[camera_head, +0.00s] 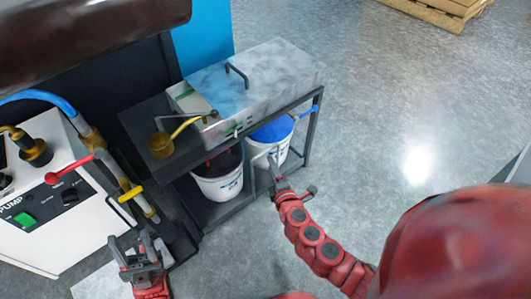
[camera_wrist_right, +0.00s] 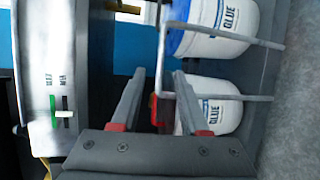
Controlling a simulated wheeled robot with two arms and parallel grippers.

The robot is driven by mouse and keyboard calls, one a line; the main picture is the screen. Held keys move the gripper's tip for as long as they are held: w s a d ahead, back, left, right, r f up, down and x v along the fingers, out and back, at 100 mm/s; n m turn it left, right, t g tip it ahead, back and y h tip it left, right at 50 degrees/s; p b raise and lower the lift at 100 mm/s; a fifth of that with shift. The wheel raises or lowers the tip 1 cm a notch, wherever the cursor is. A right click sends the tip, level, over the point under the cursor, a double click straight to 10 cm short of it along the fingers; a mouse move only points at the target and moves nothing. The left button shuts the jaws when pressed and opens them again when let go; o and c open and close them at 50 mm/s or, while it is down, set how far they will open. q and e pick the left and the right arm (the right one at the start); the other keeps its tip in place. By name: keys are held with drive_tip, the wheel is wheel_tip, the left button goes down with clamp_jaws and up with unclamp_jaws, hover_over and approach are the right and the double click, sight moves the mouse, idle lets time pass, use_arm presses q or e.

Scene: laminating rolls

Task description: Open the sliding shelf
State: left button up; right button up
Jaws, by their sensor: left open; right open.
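The sliding shelf (camera_head: 213,212) is the dark lower shelf of the metal cart, with two white glue buckets (camera_head: 219,180) on it. A thin grey bar handle (camera_head: 250,160) stands out at its front; it also shows in the right wrist view (camera_wrist_right: 215,97). My right gripper (camera_head: 273,165) is open at the handle. In the right wrist view the bar runs between or just ahead of the open fingers (camera_wrist_right: 157,80); contact is unclear. My left gripper (camera_head: 138,246) is open and empty at the lower left, apart from the shelf.
A metal box with a lid handle (camera_head: 255,75) sits on the cart top. A white pump unit (camera_head: 50,205) with hoses and a red lever stands at the left. The grey floor (camera_head: 390,110) right of the cart is clear. A pallet (camera_head: 430,12) lies far back.

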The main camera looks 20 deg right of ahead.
sight(266, 150)
drive_tip(key=w, duration=0.2)
drive_tip(key=w+f+b, duration=0.1)
drive_tip(key=w, duration=0.5)
drive_tip(key=shift+w+d+f, duration=0.1)
drive_tip(key=shift+d+f, duration=0.15)
drive_tip(key=shift+f, duration=0.05)
drive_tip(key=shift+c, duration=0.3)
clamp_jaws()
idle(0.7)
